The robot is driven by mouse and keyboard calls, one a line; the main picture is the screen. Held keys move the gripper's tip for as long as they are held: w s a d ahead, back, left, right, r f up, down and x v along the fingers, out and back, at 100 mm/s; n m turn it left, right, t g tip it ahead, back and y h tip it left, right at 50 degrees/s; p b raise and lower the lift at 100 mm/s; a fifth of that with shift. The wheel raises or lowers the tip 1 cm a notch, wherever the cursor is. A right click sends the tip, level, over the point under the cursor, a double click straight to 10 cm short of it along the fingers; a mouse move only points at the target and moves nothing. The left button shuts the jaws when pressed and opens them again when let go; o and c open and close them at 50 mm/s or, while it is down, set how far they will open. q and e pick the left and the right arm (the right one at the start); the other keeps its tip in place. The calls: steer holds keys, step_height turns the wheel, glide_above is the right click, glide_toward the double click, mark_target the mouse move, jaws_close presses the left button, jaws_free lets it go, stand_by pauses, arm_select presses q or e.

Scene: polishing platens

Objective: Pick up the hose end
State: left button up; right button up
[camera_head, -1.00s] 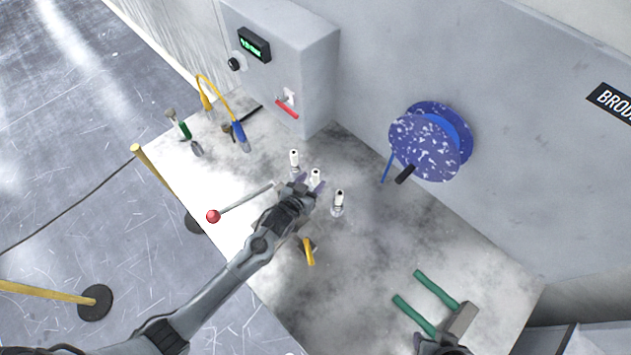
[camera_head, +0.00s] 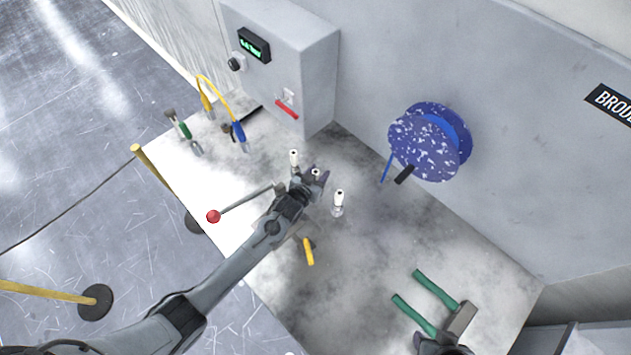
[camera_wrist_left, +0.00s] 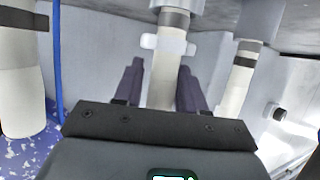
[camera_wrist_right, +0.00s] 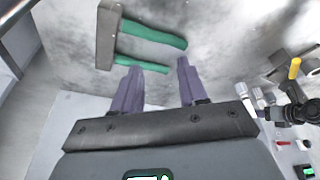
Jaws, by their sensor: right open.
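The blue speckled reel (camera_head: 424,148) is on the grey wall. A thin blue hose end (camera_head: 387,168) hangs at its lower left; part of a blue hose (camera_wrist_left: 57,60) also shows in the left wrist view. My left gripper (camera_head: 316,173) is at the middle one of three upright white-topped fittings (camera_head: 315,177). In the left wrist view the gripper (camera_wrist_left: 160,75) has its fingers apart, with the white fitting (camera_wrist_left: 162,90) between them. My right gripper (camera_wrist_right: 160,80) is open and empty above the table, near the green-handled tool (camera_wrist_right: 150,36).
Other white fittings (camera_head: 294,158) (camera_head: 339,198) stand close on both sides of my left gripper. A red-knobbed lever (camera_head: 213,216), a yellow-handled piece (camera_head: 308,252) and a yellow cable (camera_head: 220,88) lie around. A control box (camera_head: 285,70) stands behind. The table's middle right is clear.

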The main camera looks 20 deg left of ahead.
arm_select(q)
jaws_close()
steer(key=shift+r, duration=0.1)
